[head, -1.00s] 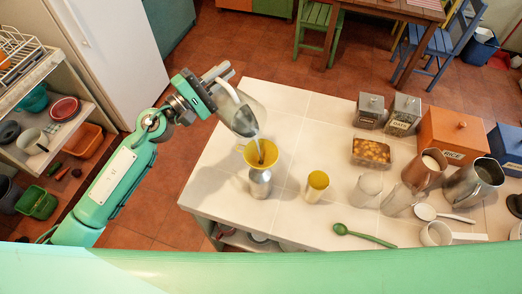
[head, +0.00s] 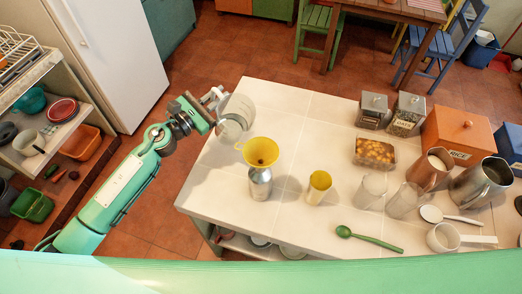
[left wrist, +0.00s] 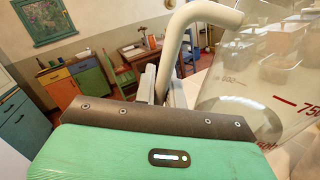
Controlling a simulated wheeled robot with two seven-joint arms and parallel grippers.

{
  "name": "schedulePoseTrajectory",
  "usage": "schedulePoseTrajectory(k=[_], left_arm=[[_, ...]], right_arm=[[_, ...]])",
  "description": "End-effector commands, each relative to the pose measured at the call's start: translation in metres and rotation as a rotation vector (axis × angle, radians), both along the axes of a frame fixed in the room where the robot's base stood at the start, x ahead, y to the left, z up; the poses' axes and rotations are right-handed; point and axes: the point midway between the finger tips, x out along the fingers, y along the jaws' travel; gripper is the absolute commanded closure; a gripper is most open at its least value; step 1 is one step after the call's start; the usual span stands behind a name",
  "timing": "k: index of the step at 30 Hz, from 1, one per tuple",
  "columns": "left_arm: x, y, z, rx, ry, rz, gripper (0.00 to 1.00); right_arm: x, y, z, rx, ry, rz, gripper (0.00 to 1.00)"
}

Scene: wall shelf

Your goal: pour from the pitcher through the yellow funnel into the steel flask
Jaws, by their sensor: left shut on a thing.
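The clear pitcher (head: 236,118) with red measuring marks is held left of and behind the funnel, apart from it. Its wall and white handle show large in the left wrist view (left wrist: 245,85). My left gripper (head: 215,98) is shut on the handle; its fingers partly show in the left wrist view (left wrist: 170,88). No stream leaves the pitcher; I cannot tell how much liquid is in it. The yellow funnel (head: 261,151) sits upright in the mouth of the steel flask (head: 260,184), which stands on the white counter. My right gripper is not in view.
The counter (head: 225,180) holds a yellow-topped cup (head: 318,187), a green spoon (head: 368,238), clear glasses (head: 371,190), a nut box (head: 375,153), a copper jug (head: 432,168) and a steel pitcher (head: 482,182). Bare tiles surround the flask.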

Motion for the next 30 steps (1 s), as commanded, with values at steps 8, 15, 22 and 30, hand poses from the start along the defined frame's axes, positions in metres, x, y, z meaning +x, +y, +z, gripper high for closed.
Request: schedulePoseTrajectory(k=[8,15,22,30], left_arm=[[0.012,0.008,-0.034,-0.117,0.193,-0.006,1.0],[0.015,0.011,-0.055,-0.198,0.324,-0.009,1.0],[0.015,0.012,-0.062,-0.226,0.371,-0.01,1.0],[0.015,0.012,-0.063,-0.228,0.372,-0.01,1.0]], right_arm=[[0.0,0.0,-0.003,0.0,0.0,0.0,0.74],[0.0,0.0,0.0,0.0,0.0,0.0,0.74],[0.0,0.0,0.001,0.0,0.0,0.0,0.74],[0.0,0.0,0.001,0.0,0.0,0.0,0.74]])
